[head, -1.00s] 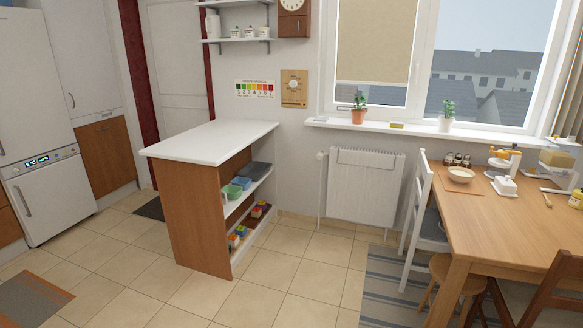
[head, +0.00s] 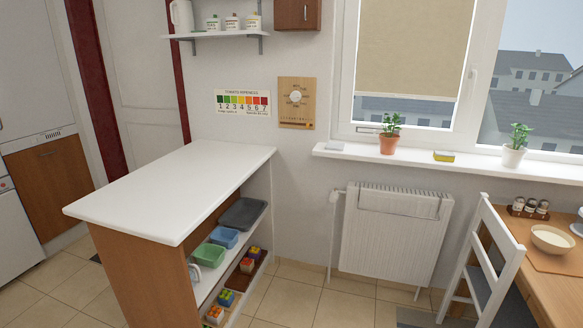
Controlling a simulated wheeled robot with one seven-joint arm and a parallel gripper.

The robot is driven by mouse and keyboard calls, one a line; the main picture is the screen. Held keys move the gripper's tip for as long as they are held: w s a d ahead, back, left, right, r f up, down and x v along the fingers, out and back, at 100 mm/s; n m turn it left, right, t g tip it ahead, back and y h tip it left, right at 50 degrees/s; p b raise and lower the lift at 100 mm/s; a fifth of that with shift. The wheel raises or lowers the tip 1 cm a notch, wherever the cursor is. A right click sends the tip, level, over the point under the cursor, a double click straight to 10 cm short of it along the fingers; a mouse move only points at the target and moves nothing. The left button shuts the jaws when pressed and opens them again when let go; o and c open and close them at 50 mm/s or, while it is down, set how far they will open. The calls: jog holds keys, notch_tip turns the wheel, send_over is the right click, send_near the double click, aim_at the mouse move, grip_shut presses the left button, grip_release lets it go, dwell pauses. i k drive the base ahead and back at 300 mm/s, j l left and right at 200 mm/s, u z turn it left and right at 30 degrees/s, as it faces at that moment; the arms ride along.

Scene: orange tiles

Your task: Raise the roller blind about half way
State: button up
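The beige roller blind (head: 412,45) hangs over the left window pane in the head view. It covers most of that pane, and its lower edge (head: 405,97) sits a little above the pane's bottom. A strip of grey rooftops shows below it. The blind's top is cut off by the frame edge. I see no pull cord or chain clearly. My gripper is not in view.
A white-topped counter with shelves (head: 185,180) stands at left front. A radiator (head: 395,235) is under the sill (head: 420,167). Two potted plants (head: 389,138) and a yellow box (head: 444,156) stand on the sill. A white chair (head: 490,260) and table (head: 560,285) are at right.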

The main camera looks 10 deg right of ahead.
aim_at(356, 93)
jog(key=i+z, duration=0.2)
jog(key=i, duration=0.3)
jog(key=i+j+z, duration=0.2)
jog(key=i, duration=0.3)
jog(key=i+j+z, duration=0.2)
jog(key=i, duration=0.3)
jog(key=i+j+z, duration=0.2)
jog(key=i, duration=0.25)
jog(key=j, duration=0.1)
